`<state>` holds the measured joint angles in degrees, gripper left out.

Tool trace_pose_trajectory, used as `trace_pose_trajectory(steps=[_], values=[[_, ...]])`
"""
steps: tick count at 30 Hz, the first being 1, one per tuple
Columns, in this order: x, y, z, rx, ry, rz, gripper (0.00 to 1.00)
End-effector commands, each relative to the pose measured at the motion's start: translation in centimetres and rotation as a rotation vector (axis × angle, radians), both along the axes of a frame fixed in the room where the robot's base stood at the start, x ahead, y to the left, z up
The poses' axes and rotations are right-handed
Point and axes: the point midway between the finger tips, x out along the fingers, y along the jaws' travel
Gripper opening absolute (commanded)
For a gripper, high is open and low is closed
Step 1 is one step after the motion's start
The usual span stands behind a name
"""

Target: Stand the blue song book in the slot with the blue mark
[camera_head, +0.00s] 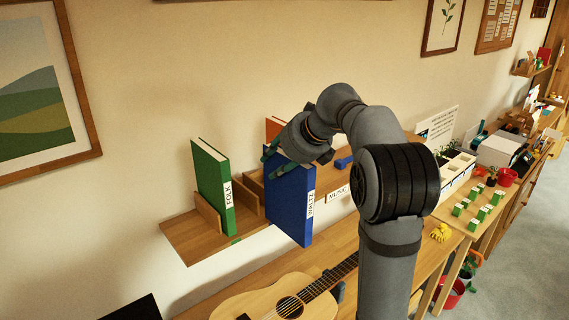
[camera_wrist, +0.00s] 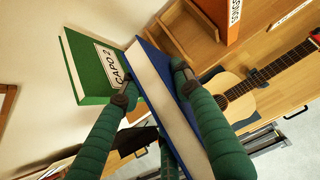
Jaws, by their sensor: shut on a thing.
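The blue song book (camera_head: 290,205), labelled WALTZ on its spine, hangs upright in my gripper (camera_head: 287,160), in front of the shelf (camera_head: 190,236). A wooden slot (camera_head: 250,190) shows behind and left of the book; wooden dividers also show in the wrist view (camera_wrist: 190,35). I cannot see a blue mark; the book hides part of the shelf front.
A green FOLK book (camera_head: 212,185) stands in the slot to the left, above a green mark (camera_head: 236,240). An orange book (camera_head: 273,128) stands behind my gripper. A blue object (camera_head: 343,162) lies on the shelf at right. A guitar (camera_head: 260,300) lies below.

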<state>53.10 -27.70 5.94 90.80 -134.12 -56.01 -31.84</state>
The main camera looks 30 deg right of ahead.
Motion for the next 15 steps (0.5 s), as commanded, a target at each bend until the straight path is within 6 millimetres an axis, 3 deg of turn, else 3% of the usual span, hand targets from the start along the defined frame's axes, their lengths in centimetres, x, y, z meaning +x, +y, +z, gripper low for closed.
trace_pose_trajectory(steps=[15], values=[[5.6,0.6,0.2,-0.002,-0.002,-0.001,0.00]])
